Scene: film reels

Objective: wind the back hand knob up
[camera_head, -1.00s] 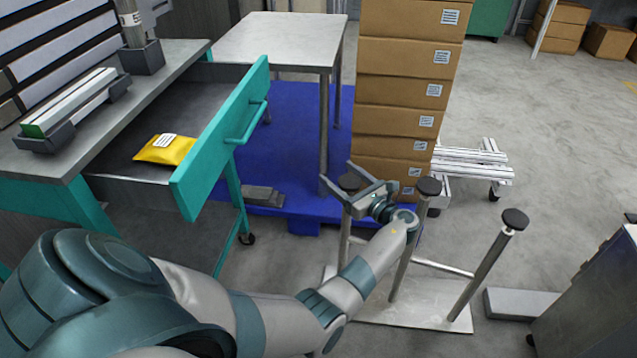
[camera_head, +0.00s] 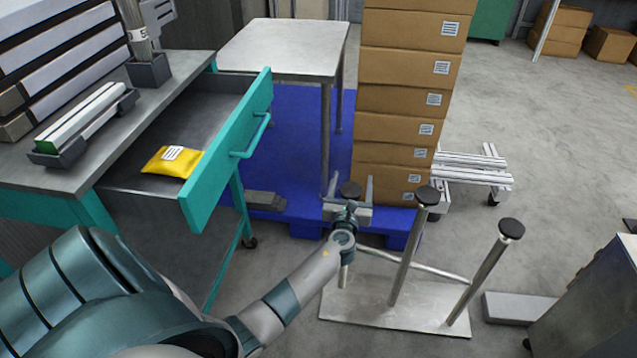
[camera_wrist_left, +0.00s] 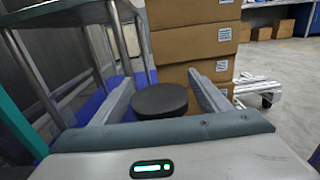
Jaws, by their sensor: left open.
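The back hand knob (camera_head: 350,189) is a black round cap on the rearmost post of a metal stand. It also shows in the left wrist view (camera_wrist_left: 160,101), between the two fingers with a gap on each side. My left gripper (camera_head: 349,187) is open, its fingers one on each side of the knob and apart from it. Its palm hides most of the post below. Two more black knobs top the other posts, a middle one (camera_head: 427,195) and a front right one (camera_head: 511,229). My right gripper is out of view.
The stand's base plate (camera_head: 400,310) lies on the floor. A stack of cartons (camera_head: 405,100) on a blue pallet (camera_head: 285,150) rises just behind the knob. An open teal drawer (camera_head: 230,150) with a yellow packet (camera_head: 172,161) is at left. A metal table (camera_head: 285,45) stands behind.

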